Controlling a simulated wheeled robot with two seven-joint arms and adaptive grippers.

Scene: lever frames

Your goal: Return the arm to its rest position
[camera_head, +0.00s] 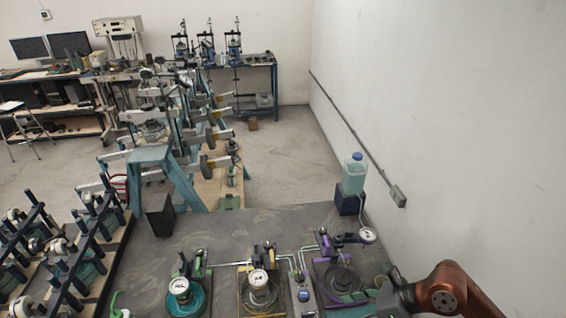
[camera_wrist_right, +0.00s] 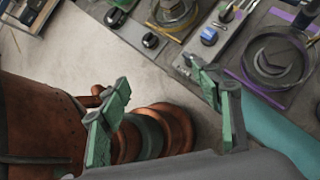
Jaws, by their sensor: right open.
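My right arm (camera_head: 450,287) shows as a copper-coloured link at the bottom right of the head view, beside the purple lever station. In the right wrist view my right gripper (camera_wrist_right: 165,108) has its two green-padded fingers wide apart, with nothing between them. Behind the fingers are copper-coloured rounded links of my own body and pale floor. The purple station's round ring (camera_wrist_right: 276,60) lies beyond the right finger, apart from it. My left gripper is not seen in either view.
The dark table (camera_head: 250,222) carries a teal station (camera_head: 183,290), a yellow station (camera_head: 260,287) and a purple station (camera_head: 340,278). A bottle (camera_head: 354,176) stands on a dark block by the right wall. Lever frames (camera_head: 60,260) stand at left. The table's back part is clear.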

